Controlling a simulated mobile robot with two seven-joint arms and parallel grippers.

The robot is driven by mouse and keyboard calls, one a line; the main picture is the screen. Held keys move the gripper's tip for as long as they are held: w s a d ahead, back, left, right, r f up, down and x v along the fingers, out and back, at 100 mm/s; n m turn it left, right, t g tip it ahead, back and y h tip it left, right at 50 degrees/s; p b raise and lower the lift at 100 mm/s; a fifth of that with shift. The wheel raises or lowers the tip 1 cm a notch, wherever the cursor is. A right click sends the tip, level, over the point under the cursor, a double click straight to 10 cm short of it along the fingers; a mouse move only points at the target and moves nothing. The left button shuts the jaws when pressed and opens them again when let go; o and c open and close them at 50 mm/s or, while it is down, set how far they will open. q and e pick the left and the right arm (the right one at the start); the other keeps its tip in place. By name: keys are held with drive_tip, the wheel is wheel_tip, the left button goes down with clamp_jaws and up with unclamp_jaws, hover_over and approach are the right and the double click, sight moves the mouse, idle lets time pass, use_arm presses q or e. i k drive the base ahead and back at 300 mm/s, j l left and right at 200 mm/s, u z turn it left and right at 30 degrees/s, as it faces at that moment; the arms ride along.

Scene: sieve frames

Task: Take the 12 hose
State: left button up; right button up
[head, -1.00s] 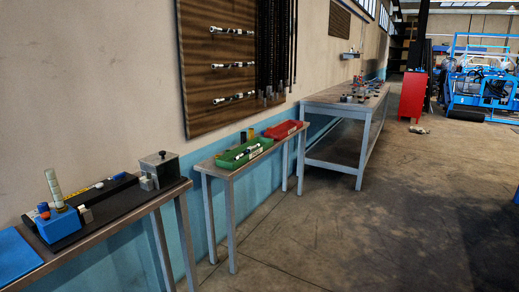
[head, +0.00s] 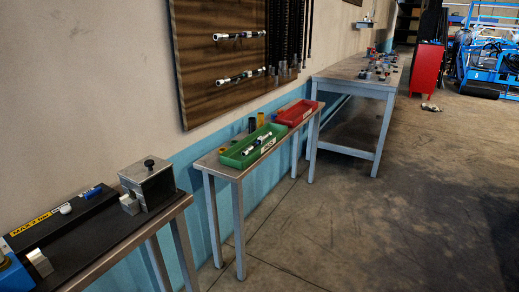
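Several long dark hoses (head: 286,35) hang side by side against the brown wall board (head: 205,55). Their sizes cannot be read from here, so I cannot tell which is the 12 hose. Metal ends show at the lower tips of the hoses. White-and-dark fittings sit on the board, an upper one (head: 239,36) and a lower one (head: 241,76). Neither of my grippers is in the head view.
A near bench (head: 182,205) holds a black fixture with a grey block (head: 148,186). A narrow table (head: 208,162) carries a green tray (head: 232,160) and a red tray (head: 300,113). A workbench (head: 352,80) and red cabinet (head: 427,70) stand beyond. The floor (head: 400,200) at right is open.

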sight(261, 139)
drive_tip(key=i+l+z, duration=0.1)
drive_tip(key=i, duration=0.65)
drive_tip(key=i+l+z, duration=0.1)
drive_tip(key=i+l, duration=0.15)
drive_tip(key=i, duration=0.5)
